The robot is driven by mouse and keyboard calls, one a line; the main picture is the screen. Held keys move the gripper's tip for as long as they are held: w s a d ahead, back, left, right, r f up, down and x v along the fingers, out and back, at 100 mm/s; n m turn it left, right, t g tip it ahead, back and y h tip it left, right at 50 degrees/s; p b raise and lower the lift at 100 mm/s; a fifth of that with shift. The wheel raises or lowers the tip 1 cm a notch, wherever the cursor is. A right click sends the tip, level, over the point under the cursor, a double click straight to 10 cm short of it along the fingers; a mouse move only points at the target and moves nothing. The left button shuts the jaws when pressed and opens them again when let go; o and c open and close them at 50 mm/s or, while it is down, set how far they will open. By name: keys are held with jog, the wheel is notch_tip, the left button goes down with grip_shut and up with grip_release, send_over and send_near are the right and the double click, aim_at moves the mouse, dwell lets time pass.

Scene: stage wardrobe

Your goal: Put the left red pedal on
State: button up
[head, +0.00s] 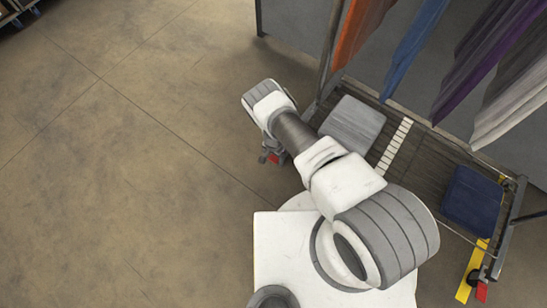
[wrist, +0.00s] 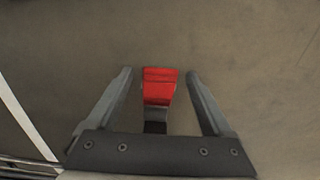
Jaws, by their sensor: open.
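The left red pedal (head: 274,158) shows in the head view at the near left corner of the clothes rack, low by a caster wheel, partly hidden by my arm. In the wrist view the red pedal (wrist: 160,86) lies between the two fingers of my gripper (wrist: 160,76), with a gap on each side. My gripper is open and does not visibly touch the pedal. A dark part joins the pedal's lower end. My gripper itself is hidden behind my arm in the head view.
The wheeled rack (head: 440,150) carries hanging clothes, a grey cushion-like block (head: 353,124) and a dark blue one (head: 472,200). Another red pedal (head: 481,291) is at its right corner beside a yellow strip (head: 466,285). Open floor (head: 110,170) lies left.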

jog(key=shift+c, duration=0.3)
grip_shut()
jog(key=shift+s+a+f+t+h, duration=0.2)
jog(key=shift+s+t+h, duration=0.1)
jog(key=shift+t+h, duration=0.35)
jog(key=shift+s+f+t+h, duration=0.35)
jog(key=shift+t+h, duration=0.3)
jog(key=shift+t, duration=0.2)
jog(key=shift+w+t, duration=0.1)
jog(key=shift+t, duration=0.2)
jog(key=shift+o, duration=0.3)
grip_release()
jog(key=shift+a, duration=0.1)
